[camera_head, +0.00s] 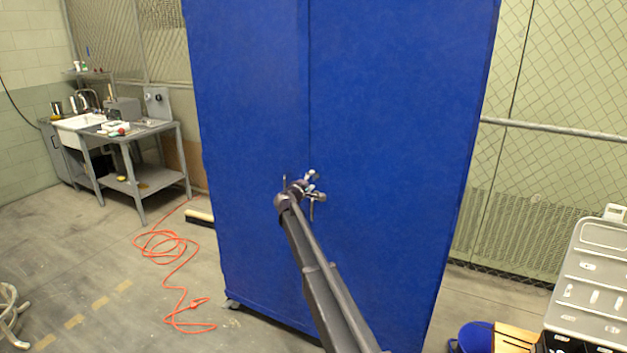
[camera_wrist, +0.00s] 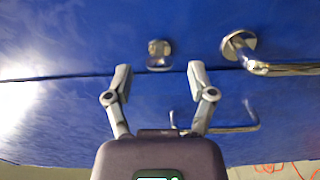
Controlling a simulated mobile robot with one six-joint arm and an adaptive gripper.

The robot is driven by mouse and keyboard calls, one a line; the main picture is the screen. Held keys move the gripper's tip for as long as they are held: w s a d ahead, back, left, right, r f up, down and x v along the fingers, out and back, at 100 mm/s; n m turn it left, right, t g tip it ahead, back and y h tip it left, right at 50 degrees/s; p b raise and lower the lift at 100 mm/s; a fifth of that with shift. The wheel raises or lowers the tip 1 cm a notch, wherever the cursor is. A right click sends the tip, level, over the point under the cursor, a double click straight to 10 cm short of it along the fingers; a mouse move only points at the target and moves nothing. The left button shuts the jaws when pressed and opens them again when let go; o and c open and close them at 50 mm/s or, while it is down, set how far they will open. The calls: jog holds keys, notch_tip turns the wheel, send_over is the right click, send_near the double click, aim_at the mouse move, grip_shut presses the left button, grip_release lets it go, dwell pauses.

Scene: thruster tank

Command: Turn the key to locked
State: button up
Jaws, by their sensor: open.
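The key (camera_wrist: 159,62) sits in a round metal lock on the blue cabinet (camera_head: 400,110), beside the seam between its doors. In the wrist view it is ahead of my gripper (camera_wrist: 160,74), roughly centred between the fingertips. Its bow looks short and pale; I cannot tell how far it is turned. In the head view the lock (camera_head: 313,175) shows just past my gripper (camera_head: 303,186), above a lever handle (camera_head: 314,197). My gripper is open, with nothing between its fingers. It points at the door, and the fingertips appear apart from the key.
The lever handle (camera_wrist: 238,46) stands out close to the right finger in the wrist view. A second handle (camera_wrist: 235,128) is on the other door. An orange cord (camera_head: 165,250) lies on the floor; a blue bucket (camera_head: 474,337) stands at lower right.

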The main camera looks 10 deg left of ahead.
jog(key=v, duration=0.9)
jog(key=shift+s, duration=0.25)
jog(key=s+d+f+m+g, duration=0.35)
jog(key=s+d, duration=0.25)
jog(key=d, duration=0.3)
jog(key=s+d+f+m+g+h, duration=0.1)
jog(key=s+d+f+m+g, duration=0.2)
jog(key=s+d, duration=0.45)
jog(key=s+d+f+m+g, duration=0.2)
jog(key=s+d+f+g, duration=0.15)
jog(key=d, duration=0.75)
jog(key=s+d+f+m+g+y, duration=0.1)
jog(key=s+d+f+g+y, duration=0.1)
jog(key=s, duration=0.7)
jog(key=s+d+f+m+g+y, duration=0.2)
jog(key=s+d+f, duration=0.1)
jog(key=s, duration=0.7)
jog(key=s+d+f+m+g+y, duration=0.2)
jog(key=s+d+f+g+y, duration=0.1)
jog(key=s, duration=0.7)
jog(key=shift+s+f, duration=0.2)
jog(key=shift+f, duration=0.05)
